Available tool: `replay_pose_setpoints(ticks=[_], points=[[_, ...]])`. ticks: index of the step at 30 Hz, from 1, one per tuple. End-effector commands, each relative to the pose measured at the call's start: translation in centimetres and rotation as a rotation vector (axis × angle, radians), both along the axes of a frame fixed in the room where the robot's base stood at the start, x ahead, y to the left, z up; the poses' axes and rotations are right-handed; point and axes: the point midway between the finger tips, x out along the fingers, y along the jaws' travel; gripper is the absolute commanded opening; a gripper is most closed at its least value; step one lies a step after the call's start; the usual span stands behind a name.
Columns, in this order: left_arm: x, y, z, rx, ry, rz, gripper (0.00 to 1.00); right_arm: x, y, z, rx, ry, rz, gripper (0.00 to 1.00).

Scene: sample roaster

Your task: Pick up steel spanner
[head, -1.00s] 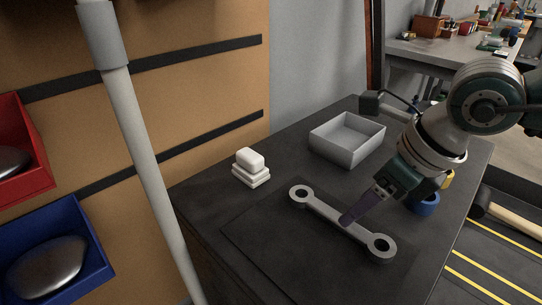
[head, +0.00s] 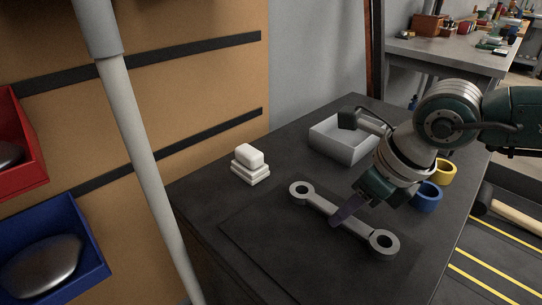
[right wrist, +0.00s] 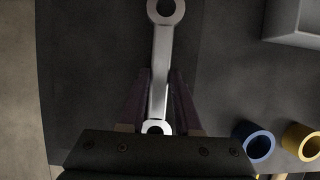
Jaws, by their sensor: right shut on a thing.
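The steel spanner (head: 321,204) is a grey bar with a ring at each end. It lies on a dark mat (head: 270,250) on the black bench top, and I see no clear gap beneath it. In the right wrist view the spanner (right wrist: 162,55) runs lengthwise between my fingers. My right gripper (head: 340,218) reaches down from the right and is shut on the spanner's bar. Its purple fingers flank the bar in the right wrist view (right wrist: 160,80), near one ring that my gripper body partly hides. My left gripper is not in view.
A grey open tray (head: 330,146) stands behind the spanner, partly behind my right arm. White stacked blocks (head: 250,166) sit at the left. A blue ring (head: 428,201) and a yellow ring (head: 446,171) lie near the right edge. A pale post (head: 145,150) rises at the left.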

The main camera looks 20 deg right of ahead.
Motion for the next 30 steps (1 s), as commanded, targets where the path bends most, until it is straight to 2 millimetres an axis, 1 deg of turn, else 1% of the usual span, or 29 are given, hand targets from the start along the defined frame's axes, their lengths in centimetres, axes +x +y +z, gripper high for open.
replay_pose_setpoints(ticks=[1,4,5,23,26,29,30], points=[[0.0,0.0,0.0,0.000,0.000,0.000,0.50,0.0,0.0,0.0,0.000,0.000,0.000,0.12],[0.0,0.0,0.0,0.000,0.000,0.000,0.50,0.0,0.0,0.0,0.000,0.000,0.000,0.01],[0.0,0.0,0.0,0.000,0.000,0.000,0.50,0.0,0.0,0.0,0.000,0.000,0.000,0.00],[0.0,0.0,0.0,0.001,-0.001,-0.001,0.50,0.0,0.0,0.1,0.001,-0.002,0.000,0.00],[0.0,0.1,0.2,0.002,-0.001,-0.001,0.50,0.1,0.0,0.5,0.001,-0.003,0.000,0.00],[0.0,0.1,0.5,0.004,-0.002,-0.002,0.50,0.1,0.0,1.4,0.002,-0.004,0.000,0.00],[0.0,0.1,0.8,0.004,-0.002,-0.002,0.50,0.1,0.0,2.0,0.002,-0.005,0.000,0.00]])
